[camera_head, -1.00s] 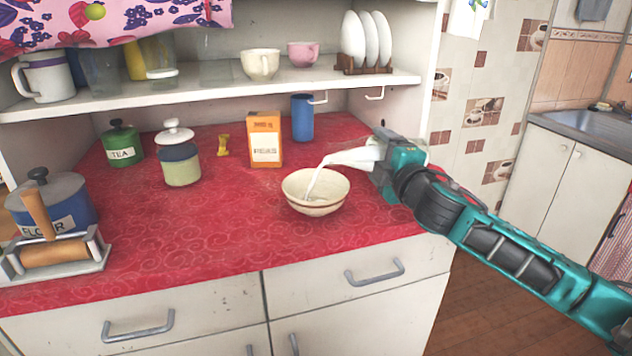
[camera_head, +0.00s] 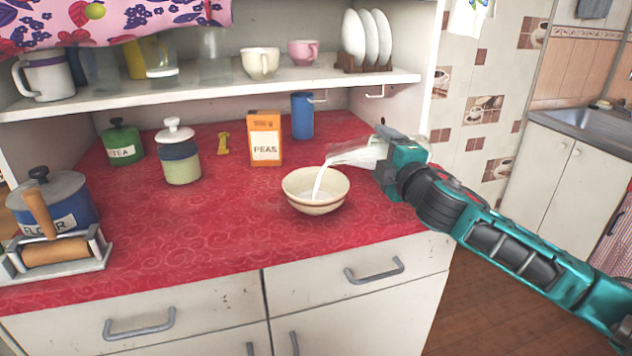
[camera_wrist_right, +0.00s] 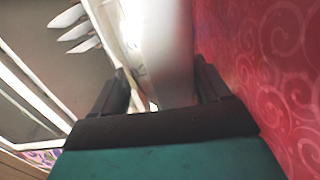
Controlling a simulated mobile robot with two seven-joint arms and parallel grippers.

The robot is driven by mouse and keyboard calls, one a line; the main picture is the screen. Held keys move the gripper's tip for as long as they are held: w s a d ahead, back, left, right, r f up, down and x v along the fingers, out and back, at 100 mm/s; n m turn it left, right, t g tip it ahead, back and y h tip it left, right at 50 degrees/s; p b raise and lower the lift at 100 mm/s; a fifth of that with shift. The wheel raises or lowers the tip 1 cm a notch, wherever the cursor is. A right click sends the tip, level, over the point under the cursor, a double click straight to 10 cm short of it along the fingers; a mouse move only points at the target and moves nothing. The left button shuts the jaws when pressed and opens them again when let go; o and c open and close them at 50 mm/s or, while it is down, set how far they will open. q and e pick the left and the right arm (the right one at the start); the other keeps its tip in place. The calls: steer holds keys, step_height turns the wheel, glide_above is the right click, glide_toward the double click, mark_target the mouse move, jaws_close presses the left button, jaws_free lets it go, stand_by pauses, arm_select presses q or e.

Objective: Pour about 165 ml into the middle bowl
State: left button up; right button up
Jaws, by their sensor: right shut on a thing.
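A cream bowl (camera_head: 316,205) with a thin brown band sits on the red oilcloth counter near its front edge. It is the only bowl I make out on the counter. My right gripper (camera_head: 382,158) is shut on a clear glass vessel (camera_head: 352,154) with white liquid in it. The vessel is tipped to the left above the bowl's right side. A white stream (camera_head: 318,184) falls from its lip into the bowl. In the right wrist view the fingers (camera_wrist_right: 165,90) stand either side of the pale vessel (camera_wrist_right: 160,45). My left gripper is out of view.
An orange peas box (camera_head: 265,136) and a blue cup (camera_head: 302,116) stand behind the bowl. A lidded jar (camera_head: 180,160), a green tea tin (camera_head: 122,145), a flour pot (camera_head: 55,202) and a rolling pin (camera_head: 55,251) are left. The counter left of the bowl is clear.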

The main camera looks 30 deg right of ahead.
arm_select(q)
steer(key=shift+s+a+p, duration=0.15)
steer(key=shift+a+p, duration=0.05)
steer(key=shift+p, duration=0.15)
arm_select(e)
steer(key=shift+r+n, duration=0.2)
steer(key=shift+n, duration=0.2)
stand_by(0.9)
arm_select(q)
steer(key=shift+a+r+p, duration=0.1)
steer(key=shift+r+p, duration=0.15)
steer(key=shift+p, duration=0.1)
arm_select(e)
steer(key=shift+a+r, duration=0.1)
steer(key=shift+r, duration=0.1)
stand_by(0.8)
